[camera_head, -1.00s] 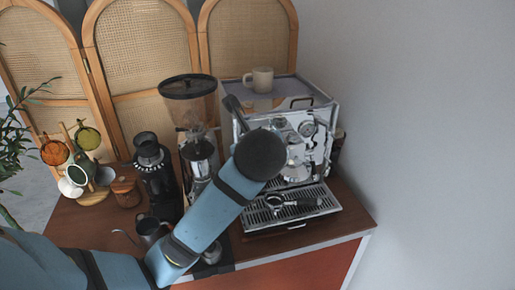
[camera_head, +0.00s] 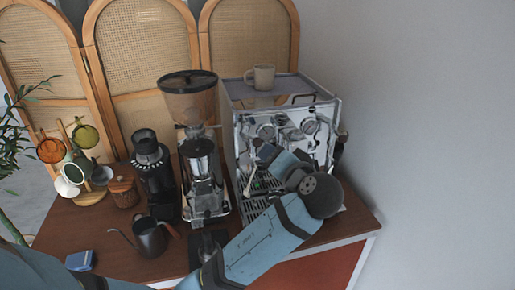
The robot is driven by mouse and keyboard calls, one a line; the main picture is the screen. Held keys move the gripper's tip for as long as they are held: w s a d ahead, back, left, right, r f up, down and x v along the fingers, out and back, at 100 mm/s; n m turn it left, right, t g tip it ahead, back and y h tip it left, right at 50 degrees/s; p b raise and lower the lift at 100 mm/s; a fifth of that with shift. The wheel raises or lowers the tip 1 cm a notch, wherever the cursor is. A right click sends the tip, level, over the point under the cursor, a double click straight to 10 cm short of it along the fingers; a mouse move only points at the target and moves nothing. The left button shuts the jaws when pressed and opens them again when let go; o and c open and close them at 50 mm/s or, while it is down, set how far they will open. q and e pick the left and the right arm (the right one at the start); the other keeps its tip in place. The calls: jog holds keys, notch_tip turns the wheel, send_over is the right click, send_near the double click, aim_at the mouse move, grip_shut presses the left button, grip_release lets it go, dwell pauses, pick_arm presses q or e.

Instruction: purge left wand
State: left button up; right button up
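The chrome espresso machine (camera_head: 331,112) stands at the right end of the wooden counter. My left arm comes in from the lower left and bends back at a round dark joint in front of the machine. My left gripper (camera_head: 262,183) is low at the machine's left front, just above the slotted drip tray (camera_head: 254,207). The wrist hides much of it, and its opening is unclear. A thin pale line shows beside it, but I cannot tell whether this is the left wand. The portafilter is hidden behind the arm. My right gripper is out of view.
A grinder (camera_head: 190,107) stands left of the machine, with a smaller black grinder (camera_head: 150,160) beside it. A kettle (camera_head: 150,238), blue cloth (camera_head: 80,261), wooden canister (camera_head: 124,191) and mug rack (camera_head: 90,197) are farther left. A mug (camera_head: 264,77) sits on the machine.

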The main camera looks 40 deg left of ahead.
aim_at(260, 145)
pick_arm(q)
jog(key=w+a+n+y+p, duration=0.1)
jog(key=a+n, duration=0.1)
jog(key=n, duration=0.2)
jog(key=w+a+f+n+y, duration=0.1)
jog(key=w+a+n, duration=0.1)
jog(key=a+n, duration=0.1)
jog(key=w+a+n+y+p, duration=0.1)
jog(key=w+a+n, duration=0.1)
jog(key=n, duration=0.3)
jog(key=shift+w+a+f+g+p, duration=0.25)
jog(key=shift+a+f+g+p, duration=0.05)
jog(key=shift+a, duration=0.15)
jog(key=shift+w+a+f, duration=0.1)
jog(key=shift+w+a, duration=0.2)
jog(key=shift+a, duration=0.35)
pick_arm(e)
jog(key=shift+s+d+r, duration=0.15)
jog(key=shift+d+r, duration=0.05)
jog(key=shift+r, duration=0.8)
pick_arm(q)
jog(key=shift+c, duration=0.4)
